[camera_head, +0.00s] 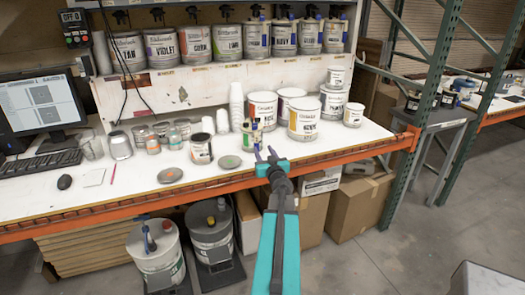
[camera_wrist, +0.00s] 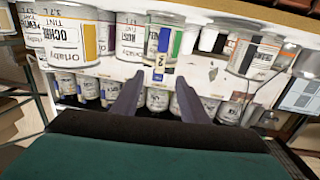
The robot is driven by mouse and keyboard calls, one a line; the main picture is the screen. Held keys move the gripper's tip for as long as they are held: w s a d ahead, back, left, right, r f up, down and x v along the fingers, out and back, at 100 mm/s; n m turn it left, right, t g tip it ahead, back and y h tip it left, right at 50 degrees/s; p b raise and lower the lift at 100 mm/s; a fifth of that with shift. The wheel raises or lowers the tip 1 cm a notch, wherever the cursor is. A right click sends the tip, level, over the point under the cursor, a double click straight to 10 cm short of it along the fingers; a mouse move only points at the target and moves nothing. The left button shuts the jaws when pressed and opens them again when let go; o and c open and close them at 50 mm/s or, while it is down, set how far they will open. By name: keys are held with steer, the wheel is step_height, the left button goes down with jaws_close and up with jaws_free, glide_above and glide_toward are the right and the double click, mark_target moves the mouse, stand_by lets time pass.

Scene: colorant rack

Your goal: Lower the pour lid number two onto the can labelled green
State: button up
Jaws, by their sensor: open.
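My gripper (camera_head: 268,157) is open and empty above the front edge of the bench, its two dark fingers apart. It also shows in the wrist view (camera_wrist: 158,95). A small blue and yellow upright piece (camera_head: 251,137) stands just beyond the fingertips, apart from them. In the wrist view, turned upside down, a piece with a dark "2" mark (camera_wrist: 162,62) appears between and beyond the fingers; it looks like pour lid number two. A flat grey lid with a green dot (camera_head: 230,161) lies on the bench to the left.
Large white cans (camera_head: 305,118) stand close behind and right of the gripper. A small can (camera_head: 201,148) and another grey lid (camera_head: 170,175) stand left. Labelled cans line the upper shelf (camera_head: 215,68). The orange front beam (camera_head: 330,157) runs below the gripper.

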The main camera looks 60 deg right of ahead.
steer(key=shift+v, duration=0.8)
steer(key=shift+w+f, duration=0.1)
